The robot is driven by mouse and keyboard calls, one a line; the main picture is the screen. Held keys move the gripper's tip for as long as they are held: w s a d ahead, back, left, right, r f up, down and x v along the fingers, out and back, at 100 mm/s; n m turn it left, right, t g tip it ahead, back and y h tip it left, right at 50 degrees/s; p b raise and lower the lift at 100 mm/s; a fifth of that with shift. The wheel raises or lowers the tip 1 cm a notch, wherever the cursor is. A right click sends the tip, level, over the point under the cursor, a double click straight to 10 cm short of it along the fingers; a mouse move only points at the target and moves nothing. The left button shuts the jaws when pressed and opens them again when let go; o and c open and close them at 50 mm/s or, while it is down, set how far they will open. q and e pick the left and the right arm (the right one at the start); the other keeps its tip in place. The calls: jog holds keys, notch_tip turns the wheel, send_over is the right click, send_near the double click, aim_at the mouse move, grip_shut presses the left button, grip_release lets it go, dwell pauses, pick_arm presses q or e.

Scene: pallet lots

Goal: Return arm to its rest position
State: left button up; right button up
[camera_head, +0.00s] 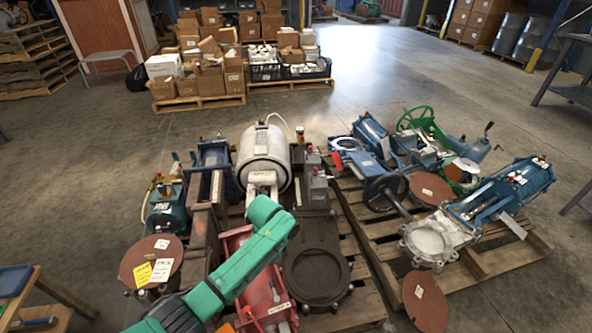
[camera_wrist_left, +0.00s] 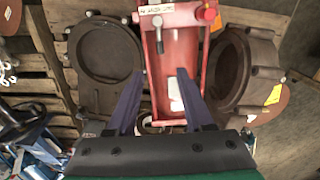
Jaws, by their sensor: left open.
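My left arm (camera_head: 240,262) is green and reaches in from the lower left over the left pallet (camera_head: 358,302). In the head view I cannot make out its gripper. In the wrist view my left gripper (camera_wrist_left: 160,74) has its two dark fingers spread apart. A red valve body (camera_wrist_left: 178,50) shows between and beyond the fingers, and I see nothing held. The same red body shows partly behind the arm in the head view (camera_head: 266,298). How far the fingertips are from it is unclear. My right gripper is not in view.
The left pallet also carries a white cylinder (camera_head: 263,155) and a dark round flange (camera_head: 316,270). A second pallet (camera_head: 478,262) to the right holds blue and green valves. Cartons (camera_head: 211,80) stand on pallets behind. Open floor lies between. A wooden stand (camera_head: 48,306) is lower left.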

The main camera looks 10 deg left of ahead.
pick_arm(q)
jog(key=s+d+m+t+h, duration=0.2)
jog(key=s+m, duration=0.3)
jog(key=s, duration=0.4)
jog(key=s+a+r+m+t+y, duration=0.2)
jog(key=s+a+r+m, duration=0.1)
jog(key=s+a+r, duration=0.55)
notch_tip(320, 180, down, 23)
jog(key=s+g, duration=0.2)
jog(key=s+a+f, duration=0.3)
jog(key=s+f, duration=1.2)
jog(key=s, duration=0.3)
notch_tip(320, 180, up, 14)
jog(key=p, duration=1.3)
jog(key=shift+w+f+m+g+p, duration=0.25)
jog(key=shift+m+g+p, duration=0.1)
jog(key=shift+m+g, duration=0.05)
